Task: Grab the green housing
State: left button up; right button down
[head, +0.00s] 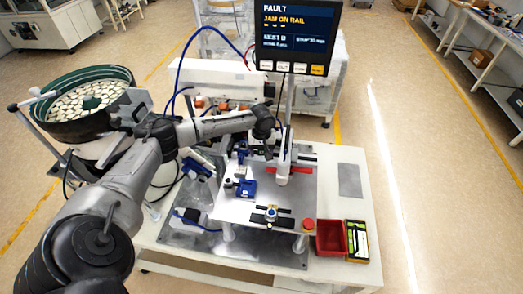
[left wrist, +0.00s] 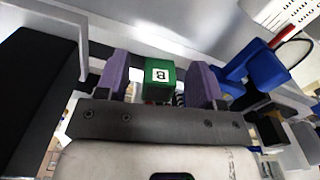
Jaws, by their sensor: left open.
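The green housing (left wrist: 160,80), a small block with a white label bearing a dark mark like a B, shows in the left wrist view. It sits between the two purple fingers of my left gripper (left wrist: 158,88). The fingers stand on both sides of it, with a visible gap at least on the right, so the gripper is open around it. In the head view my left arm reaches over the back of the work table, and I cannot make out the housing there. My right gripper is in neither view.
A blue fixture (left wrist: 254,75) stands close right of the fingers. In the head view the table carries a metal plate (head: 240,207), a blue block (head: 246,188), a red bin (head: 330,238) and a post with a fault screen (head: 296,38). A bowl feeder (head: 84,103) stands left.

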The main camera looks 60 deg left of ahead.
pick_arm(q)
jog(key=c, duration=1)
jog(key=shift+r, duration=0.15)
